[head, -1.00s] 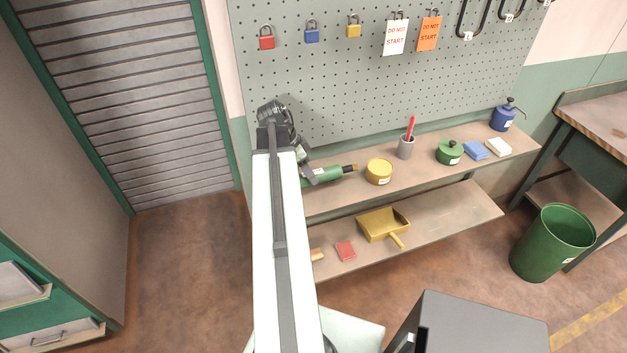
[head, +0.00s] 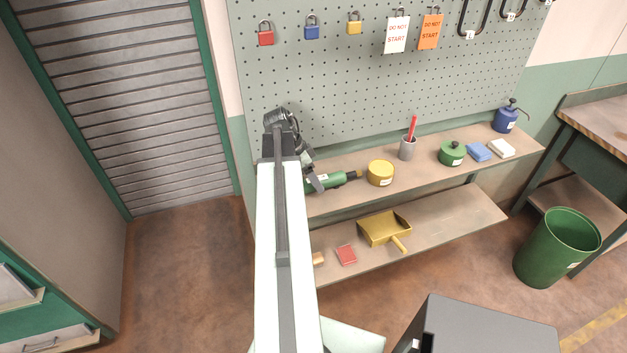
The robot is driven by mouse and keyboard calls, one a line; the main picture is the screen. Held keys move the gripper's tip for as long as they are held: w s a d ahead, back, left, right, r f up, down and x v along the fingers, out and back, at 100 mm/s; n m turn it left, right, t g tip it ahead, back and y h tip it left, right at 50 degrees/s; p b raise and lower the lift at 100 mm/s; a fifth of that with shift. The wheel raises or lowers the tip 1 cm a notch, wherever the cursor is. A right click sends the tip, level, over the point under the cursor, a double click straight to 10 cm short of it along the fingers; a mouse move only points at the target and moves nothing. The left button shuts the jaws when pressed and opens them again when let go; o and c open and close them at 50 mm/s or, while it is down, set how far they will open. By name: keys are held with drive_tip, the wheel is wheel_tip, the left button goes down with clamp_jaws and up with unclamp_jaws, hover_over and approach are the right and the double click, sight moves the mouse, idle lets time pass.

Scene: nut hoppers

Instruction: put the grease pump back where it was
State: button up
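A green cylindrical tool (head: 328,181) with a white label, dark neck and brass-coloured tip lies along the upper shelf's left end, pointing right toward a yellow tin. A blue canister (head: 506,120) with a black pump top stands upright at the shelf's far right end. Which of the two is the grease pump is not marked legibly. My gripper (head: 314,182) is at the green tool's left part, far from the blue canister. Its dark fingers appear closed across the tool and partly hide it. Whether the tool touches the shelf is hard to tell.
The upper shelf (head: 430,175) also holds the yellow tin (head: 380,173), a grey cup (head: 407,149) with a red item, a green pot (head: 452,153), and blue and white blocks. The lower shelf has a yellow dustpan (head: 384,229) and red box (head: 346,255). A pegboard (head: 380,85) rises behind.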

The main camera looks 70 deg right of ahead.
drive_tip(key=p+v, duration=1.1)
drive_tip(key=v, duration=0.1)
drive_tip(key=shift+a, duration=0.15)
drive_tip(key=w+a+f+n+t, duration=0.25)
drive_tip(key=w+a+n, duration=1.15)
drive_tip(key=w+a, duration=1.05)
drive_tip(key=w+a+n+t, duration=0.1)
drive_tip(key=w+a+n, duration=0.2)
drive_tip(key=a+n, duration=0.4)
drive_tip(key=w+a+n+t+y, duration=0.1)
drive_tip(key=w+a+n, duration=0.2)
drive_tip(key=a, duration=2.1)
drive_tip(key=n, duration=0.3)
drive_tip(key=shift+a+r+n, duration=0.15)
drive_tip(key=shift+a+n, duration=0.1)
drive_tip(key=shift+n, duration=0.15)
